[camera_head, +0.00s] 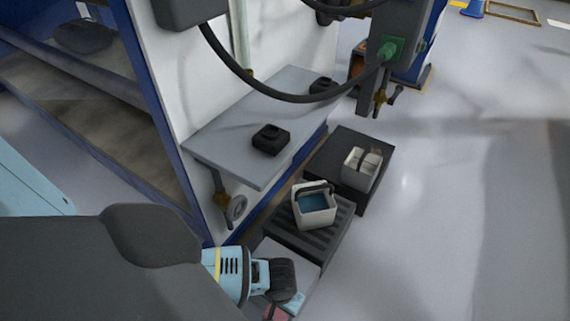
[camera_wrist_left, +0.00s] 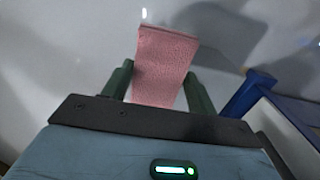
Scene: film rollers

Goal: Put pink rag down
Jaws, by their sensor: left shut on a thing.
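The pink rag (camera_wrist_left: 165,65) is held between the two dark green fingers of my left gripper (camera_wrist_left: 160,90) in the left wrist view. It sticks out flat past the fingertips, over a pale surface. In the head view my left gripper (camera_head: 281,283) is at the bottom middle, and a small part of the pink rag (camera_head: 275,313) shows below it at the frame's lower edge. A light grey surface lies under and beside the gripper. I cannot tell whether the rag touches it. My right gripper is not in view.
A white bucket with blue water (camera_head: 315,207) stands on a dark slatted platform (camera_head: 285,240) just beyond my left gripper. A light container (camera_head: 361,168) stands on a black box (camera_head: 340,145) farther back. A grey shelf (camera_head: 225,145) holds small black objects. Floor at the right is clear.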

